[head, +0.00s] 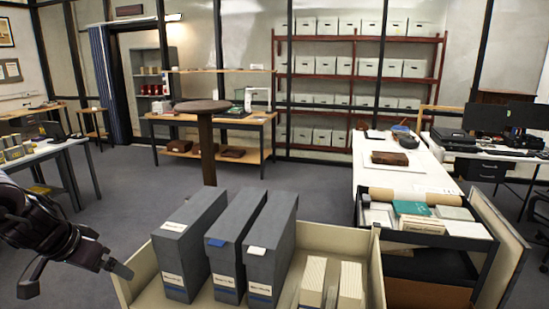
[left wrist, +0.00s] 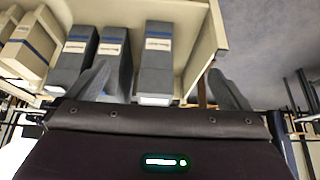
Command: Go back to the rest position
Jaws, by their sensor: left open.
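My left gripper (head: 76,283) is at the left edge of the head view, open and empty, to the left of a cream bin. Its two dark fingers (left wrist: 160,88) spread apart in the left wrist view, with the bin and its boxes beyond them. Three grey archival boxes stand upright in the bin: a left one (head: 190,245), a middle one (head: 228,262) with a blue tab, and a right one (head: 268,262) with a white tab. The boxes also show in the left wrist view (left wrist: 155,60). My right gripper is not in view.
The cream bin (head: 375,275) also holds cream boxes (head: 313,280) at right. A black cart (head: 440,240) with folders stands right of it, before a white table (head: 400,178). A round stool-like stand (head: 205,135) is behind. Grey floor (head: 120,205) is open at left.

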